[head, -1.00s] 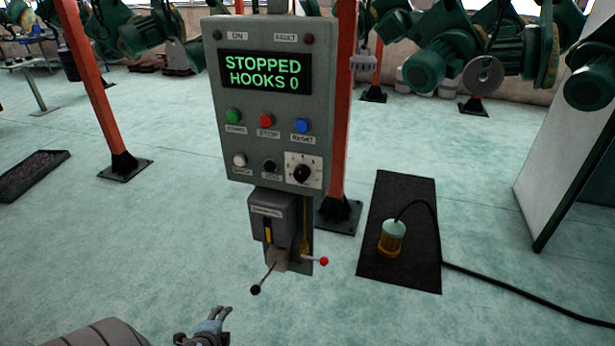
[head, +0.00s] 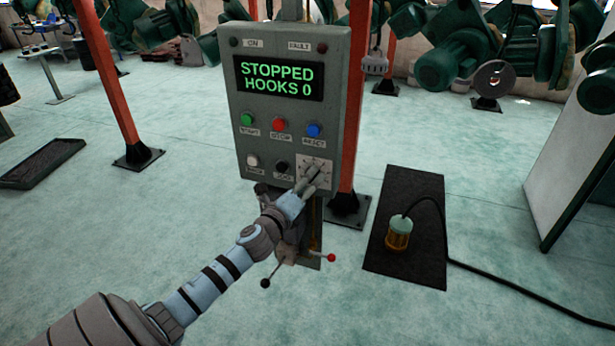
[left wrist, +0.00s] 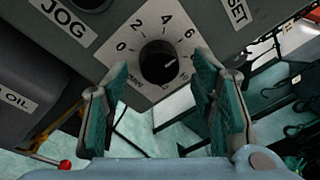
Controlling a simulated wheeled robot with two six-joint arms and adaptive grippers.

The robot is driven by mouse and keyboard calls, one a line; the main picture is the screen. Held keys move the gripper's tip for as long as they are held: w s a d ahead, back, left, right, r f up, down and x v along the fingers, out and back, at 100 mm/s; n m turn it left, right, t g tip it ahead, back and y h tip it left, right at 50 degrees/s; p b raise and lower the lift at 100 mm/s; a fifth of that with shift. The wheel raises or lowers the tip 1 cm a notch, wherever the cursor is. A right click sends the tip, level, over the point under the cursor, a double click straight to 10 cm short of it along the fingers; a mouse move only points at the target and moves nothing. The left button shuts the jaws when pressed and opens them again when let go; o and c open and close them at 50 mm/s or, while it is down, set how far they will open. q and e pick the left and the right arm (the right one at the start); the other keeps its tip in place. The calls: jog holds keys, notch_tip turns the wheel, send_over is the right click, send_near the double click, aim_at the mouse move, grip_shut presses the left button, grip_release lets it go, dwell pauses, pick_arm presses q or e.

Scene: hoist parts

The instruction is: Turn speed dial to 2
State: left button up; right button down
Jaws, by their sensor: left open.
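The speed dial is a black round knob (left wrist: 157,62) on a white numbered plate, seen close in the left wrist view. The numbers 0, 2, 4 and 6 can be read around it. A small pale mark shows on the knob's right side; I cannot tell its exact setting. In the head view the dial plate (head: 321,164) is at the panel's lower right, partly covered by my left gripper (head: 307,186). The left gripper is open, with one finger on each side of the knob and a gap to both in the left wrist view (left wrist: 160,68). My right gripper is out of view.
The grey control panel (head: 247,135) reads "STOPPED HOOKS 0" and has several coloured buttons beside and above the dial. Two levers, with a black ball (head: 265,283) and a red ball (head: 331,257), stick out below.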

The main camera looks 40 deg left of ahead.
pick_arm(q)
jog(key=shift+w, duration=0.3)
jog(key=shift+a, duration=0.1)
jog(key=c, duration=1.1)
jog(key=shift+f, duration=0.1)
jog(key=shift+c, duration=0.2)
